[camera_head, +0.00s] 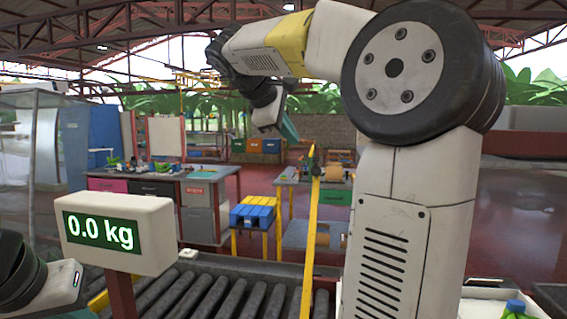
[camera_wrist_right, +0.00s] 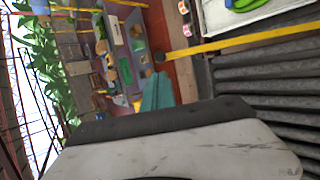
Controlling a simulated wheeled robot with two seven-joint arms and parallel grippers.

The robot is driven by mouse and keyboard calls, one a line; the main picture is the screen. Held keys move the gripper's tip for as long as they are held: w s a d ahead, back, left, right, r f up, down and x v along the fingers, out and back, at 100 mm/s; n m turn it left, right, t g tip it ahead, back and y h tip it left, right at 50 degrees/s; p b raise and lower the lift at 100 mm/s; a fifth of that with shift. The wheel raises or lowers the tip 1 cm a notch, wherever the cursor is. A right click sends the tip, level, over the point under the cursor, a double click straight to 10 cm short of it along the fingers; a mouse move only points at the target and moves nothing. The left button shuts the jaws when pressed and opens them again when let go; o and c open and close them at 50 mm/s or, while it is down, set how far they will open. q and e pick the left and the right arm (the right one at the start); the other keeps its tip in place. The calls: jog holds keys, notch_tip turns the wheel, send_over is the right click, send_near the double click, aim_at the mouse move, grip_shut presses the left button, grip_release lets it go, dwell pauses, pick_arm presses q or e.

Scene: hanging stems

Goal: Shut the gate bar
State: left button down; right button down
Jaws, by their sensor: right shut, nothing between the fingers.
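The gate bar (camera_head: 311,230) is a long, thin yellow bar. In the head view it runs almost straight up from the roller conveyor, with a dark knob near its top end. It also crosses the upper right of the wrist view (camera_wrist_right: 235,42). I cannot tell whether it is raised or swung outward. My right gripper (camera_head: 289,128), with teal fingers, is shut and empty, up and left of the bar's top, apart from it in the picture. Its teal fingers show in the wrist view (camera_wrist_right: 157,92). My left arm shows at the lower left; its fingers are mostly cut off.
The roller conveyor (camera_head: 232,299) lies across the front. A scale display (camera_head: 116,234) reading 0.0 kg stands on a red post at the left. Behind are a workbench (camera_head: 160,186) and a blue crate (camera_head: 252,216) on a yellow stand. My right arm hides much of the right side.

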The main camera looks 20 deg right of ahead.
aim_at(314, 168)
jog(key=x, duration=1.2)
jog(key=shift+w+d+f, duration=0.15)
jog(key=shift+f, duration=0.05)
